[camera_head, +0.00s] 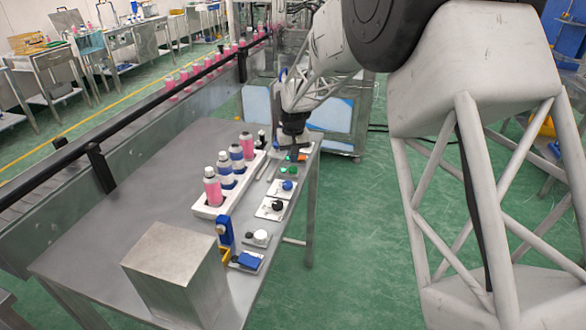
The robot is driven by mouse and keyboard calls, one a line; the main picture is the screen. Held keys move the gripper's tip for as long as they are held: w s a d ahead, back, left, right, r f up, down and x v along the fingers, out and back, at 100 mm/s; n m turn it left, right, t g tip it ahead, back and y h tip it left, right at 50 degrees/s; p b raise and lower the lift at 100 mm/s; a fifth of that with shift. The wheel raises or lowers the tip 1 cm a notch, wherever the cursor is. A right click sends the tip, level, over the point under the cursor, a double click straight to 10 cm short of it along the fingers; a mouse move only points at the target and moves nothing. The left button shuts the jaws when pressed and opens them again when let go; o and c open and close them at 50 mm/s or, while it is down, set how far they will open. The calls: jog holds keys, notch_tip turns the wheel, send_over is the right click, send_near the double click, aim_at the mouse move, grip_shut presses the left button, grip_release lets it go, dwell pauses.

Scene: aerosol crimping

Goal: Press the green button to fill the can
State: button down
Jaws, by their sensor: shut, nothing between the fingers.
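My gripper (293,151) is at the far end of the steel table, pointing down and shut with nothing visible in it. A green button (292,169) shows just below the fingertips in the picture; I cannot tell whether they touch it. A smaller green spot shows right by the fingertips. A white rack (207,210) left of the gripper holds several upright cans in a row, including a pink can (213,192) at the near end and white-and-blue cans (226,175) behind it. Which can is to be filled is not clear.
A blue button (287,186), a black knob (277,205) and a white knob (261,236) line the table's right edge. A blue-and-yellow device (225,233) and a large metal block (171,258) stand nearer. A conveyor (150,110) with pink cans runs along the left. The table's left part is clear.

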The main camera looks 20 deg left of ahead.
aim_at(294, 168)
jog(key=shift+r, duration=1.25)
jog(key=shift+r, duration=0.1)
notch_tip(294, 168, up, 5)
jog(key=shift+f, duration=0.1)
jog(key=shift+d, duration=0.1)
dwell(0.4)
